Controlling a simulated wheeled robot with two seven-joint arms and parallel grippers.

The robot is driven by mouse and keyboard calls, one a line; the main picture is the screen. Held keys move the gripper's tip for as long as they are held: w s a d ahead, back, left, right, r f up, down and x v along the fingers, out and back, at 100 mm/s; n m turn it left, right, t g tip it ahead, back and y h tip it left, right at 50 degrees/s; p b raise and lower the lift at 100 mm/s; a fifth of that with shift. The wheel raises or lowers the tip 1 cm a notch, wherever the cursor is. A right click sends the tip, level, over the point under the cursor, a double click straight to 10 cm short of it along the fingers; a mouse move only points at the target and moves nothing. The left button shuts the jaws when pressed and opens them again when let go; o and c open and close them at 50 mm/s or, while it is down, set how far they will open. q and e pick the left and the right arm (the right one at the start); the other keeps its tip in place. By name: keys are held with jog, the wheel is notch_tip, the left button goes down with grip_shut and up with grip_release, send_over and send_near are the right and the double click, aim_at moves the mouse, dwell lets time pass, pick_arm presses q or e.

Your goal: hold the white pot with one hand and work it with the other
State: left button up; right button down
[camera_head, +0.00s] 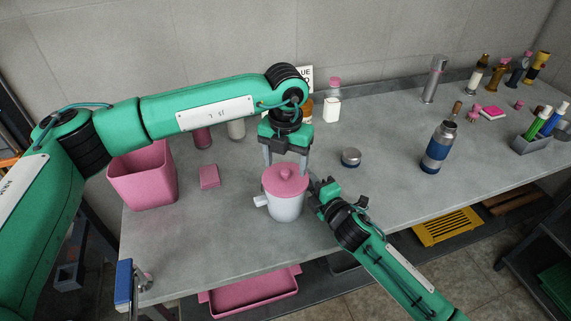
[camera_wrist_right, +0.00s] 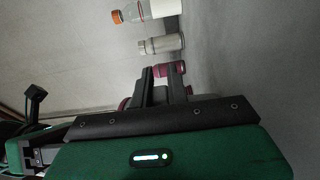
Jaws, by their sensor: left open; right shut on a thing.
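The white pot (camera_head: 286,208) stands upright on the grey bench, its pink lid (camera_head: 286,179) with a round knob on top. A short white handle sticks out at its left. My left gripper (camera_head: 287,164) points down from above, open, its fingers around the knob's sides just over the lid. My right gripper (camera_head: 316,187) is shut at the pot's right side; the part it grips is hidden behind its fingers. In the right wrist view its fingers (camera_wrist_right: 166,86) show, with a dark pink edge beside them.
A pink bin (camera_head: 143,178) and pink sponge (camera_head: 209,177) lie left. A round grey tin (camera_head: 351,157) and blue-silver flask (camera_head: 437,147) stand right. Bottles line the wall. The bench's front edge is close below the pot. The bench between tin and flask is clear.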

pick_arm(q)
jog(key=shift+r, duration=2.65)
pick_arm(e)
jog(key=shift+f, duration=0.15)
pick_arm(q)
grip_shut()
jog(key=shift+f, duration=0.15)
jog(key=shift+f, duration=2.65)
jog(key=shift+r, duration=0.15)
notch_tip(320, 180, up, 7)
jog(key=shift+f, duration=0.1)
